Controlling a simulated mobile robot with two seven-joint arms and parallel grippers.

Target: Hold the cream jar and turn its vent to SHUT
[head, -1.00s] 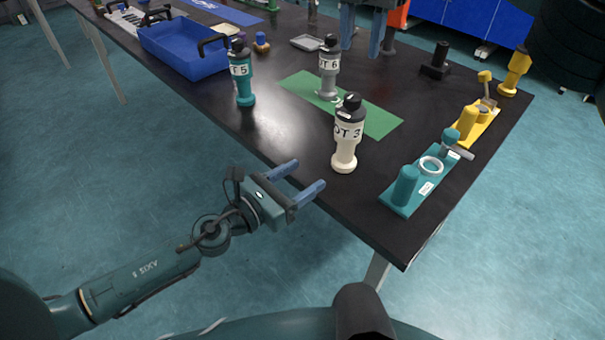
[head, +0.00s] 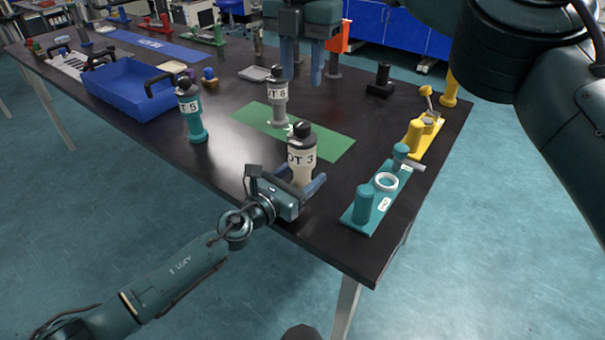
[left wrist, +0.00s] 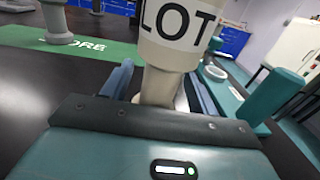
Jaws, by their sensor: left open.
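The cream jar (head: 301,158) stands upright near the table's front edge, with a black cap (head: 302,134) and a label reading "OT 3" in the head view. In the left wrist view the jar (left wrist: 160,85) rises between the fingers, its label reading "LOT". My left gripper (head: 302,185) is open around the jar's lower part, one finger on each side; I cannot tell whether either touches. The vent's marking is too small to read. My right gripper (head: 302,66) hangs above the table behind the jar, fingers apart and pointing down, with nothing between them.
A grey jar (head: 278,103) stands on the green mat (head: 325,145). A teal jar (head: 191,115) stands left, near a blue tray (head: 130,100). A teal fixture (head: 372,205) and a yellow fixture (head: 420,135) lie right of the cream jar.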

